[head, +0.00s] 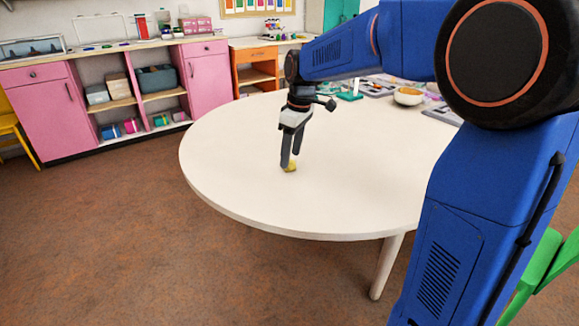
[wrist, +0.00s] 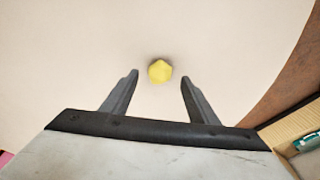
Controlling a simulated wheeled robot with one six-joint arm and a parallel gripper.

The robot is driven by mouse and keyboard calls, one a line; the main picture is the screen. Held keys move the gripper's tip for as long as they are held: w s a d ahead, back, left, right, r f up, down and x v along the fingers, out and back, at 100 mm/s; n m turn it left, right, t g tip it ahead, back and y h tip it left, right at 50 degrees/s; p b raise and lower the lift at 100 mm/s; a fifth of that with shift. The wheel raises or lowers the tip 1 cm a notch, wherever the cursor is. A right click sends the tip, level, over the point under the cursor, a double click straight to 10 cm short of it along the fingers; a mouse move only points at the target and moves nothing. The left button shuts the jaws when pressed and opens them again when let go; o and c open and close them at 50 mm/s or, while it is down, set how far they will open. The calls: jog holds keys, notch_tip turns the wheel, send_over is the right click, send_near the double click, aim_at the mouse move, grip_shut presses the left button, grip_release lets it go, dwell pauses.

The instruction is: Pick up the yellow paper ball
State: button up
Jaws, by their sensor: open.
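The yellow paper ball (head: 290,167) lies on the white round table (head: 350,200), toward its near left part. In the wrist view the ball (wrist: 160,71) is small and crumpled, just beyond the fingertips and about midway between them. My gripper (head: 289,163) points down at the ball in the head view and partly hides it. In the wrist view my gripper (wrist: 159,76) is open, with nothing between its fingers. I cannot tell the exact height of the fingertips above the table.
The table around the ball is clear. A bowl (head: 408,96) with orange contents and several boards stand at the table's far right. Pink cabinets (head: 190,80) line the wall. A green chair (head: 545,265) is at the right. The table edge shows at the wrist view's right.

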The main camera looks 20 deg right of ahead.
jog(key=shift+w+a+f, duration=0.1)
jog(key=shift+w+f, duration=0.05)
jog(key=shift+f, duration=1.1)
jog(key=shift+c, duration=0.6)
jog(key=c, duration=1)
jog(key=shift+r, duration=0.15)
